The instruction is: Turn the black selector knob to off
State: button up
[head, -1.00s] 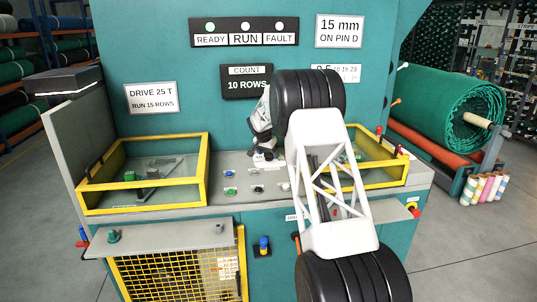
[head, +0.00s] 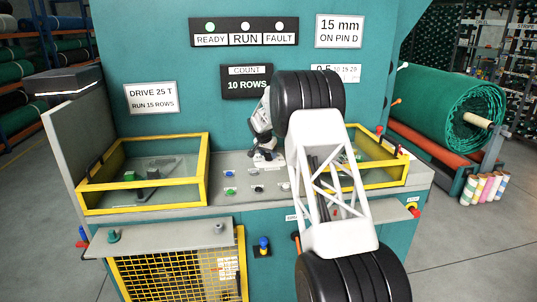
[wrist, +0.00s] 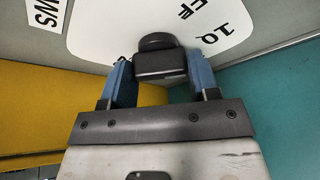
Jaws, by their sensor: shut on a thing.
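The black selector knob (wrist: 160,57) shows in the wrist view, on a white label plate (wrist: 105,25). Dark lettering on the plate is partly cut off and turned, so I cannot tell where the knob points. My gripper (wrist: 161,72) has its two blue fingers on either side of the knob and is shut on it. In the head view my gripper (head: 266,156) is down at the back of the grey console top. There the knob is hidden by the gripper.
Small buttons (head: 257,189) lie on the console (head: 222,165) just in front of my gripper. Yellow-framed boxes stand left (head: 206,170) and right (head: 398,175). The READY lamp (head: 211,27) is green; the counter sign (head: 247,82) reads 10 ROWS.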

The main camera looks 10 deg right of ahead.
jog(key=n, duration=0.2)
jog(key=n+y, duration=0.1)
jog(key=n, duration=0.1)
jog(key=shift+d+t+y, duration=0.15)
jog(key=shift+t+y, duration=0.15)
jog(key=shift+n+y, duration=0.9)
jog(key=shift+n, duration=1.9)
jog(key=o, duration=0.9)
jog(key=shift+s+r, duration=0.1)
jog(key=shift+r, duration=0.05)
jog(key=shift+v, duration=3.75)
